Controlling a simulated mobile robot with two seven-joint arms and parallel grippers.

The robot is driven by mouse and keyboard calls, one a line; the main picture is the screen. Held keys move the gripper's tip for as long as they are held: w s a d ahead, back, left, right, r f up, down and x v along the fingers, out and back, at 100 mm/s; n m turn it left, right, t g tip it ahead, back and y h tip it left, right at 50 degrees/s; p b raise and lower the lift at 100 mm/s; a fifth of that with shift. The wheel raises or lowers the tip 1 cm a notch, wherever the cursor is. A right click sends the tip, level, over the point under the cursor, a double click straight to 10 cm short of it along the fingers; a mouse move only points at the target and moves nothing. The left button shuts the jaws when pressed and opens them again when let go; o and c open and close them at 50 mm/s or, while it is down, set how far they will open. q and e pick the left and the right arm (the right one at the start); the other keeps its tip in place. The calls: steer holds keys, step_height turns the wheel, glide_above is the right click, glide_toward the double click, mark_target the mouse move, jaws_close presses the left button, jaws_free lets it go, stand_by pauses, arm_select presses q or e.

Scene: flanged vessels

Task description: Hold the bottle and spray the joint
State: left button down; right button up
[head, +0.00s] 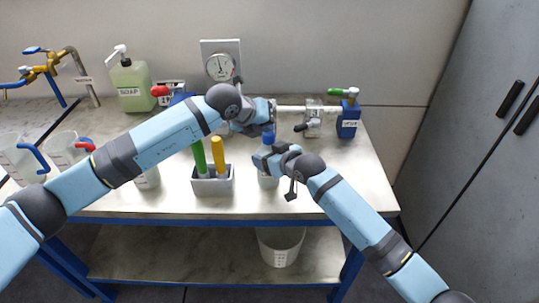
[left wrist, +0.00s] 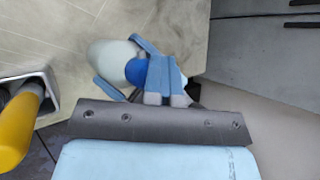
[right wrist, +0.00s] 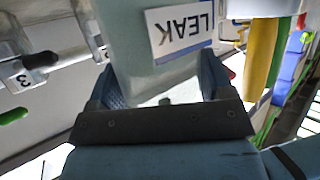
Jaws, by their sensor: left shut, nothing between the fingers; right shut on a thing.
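The bottle (head: 268,182) is pale and translucent with a blue top (head: 268,138); it stands at the bench's front, partly hidden by my right gripper (head: 266,157). In the right wrist view its LEAK label is upside down, and the bottle (right wrist: 145,55) sits between my right fingers (right wrist: 162,85). My left gripper (head: 266,128) is shut and empty just above the blue top. In the left wrist view its closed fingers (left wrist: 166,98) overlap the blue top (left wrist: 153,70); I cannot tell if they touch.
A holder (head: 212,186) with green and yellow handles stands left of the bottle. Beakers are at left.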

arm_select(q)
steer(key=shift+s+a+f, duration=0.1)
steer(key=shift+a+f, duration=0.1)
steer(key=shift+f, duration=0.7)
arm_select(e)
steer(key=shift+a+r, duration=0.2)
steer(key=shift+r, duration=0.2)
arm_select(q)
steer(key=shift+s+f, duration=0.1)
steer(key=shift+f, duration=0.45)
arm_select(e)
steer(key=shift+s+r, duration=0.1)
arm_select(q)
steer(key=shift+a+f, duration=0.1)
steer(key=shift+r, duration=0.85)
steer(key=r, duration=0.4)
steer(key=shift+w+r, duration=0.2)
steer(key=shift+w, duration=0.05)
steer(key=shift+r, duration=0.25)
arm_select(e)
steer(key=shift+d+f, duration=0.15)
steer(key=shift+f, duration=0.3)
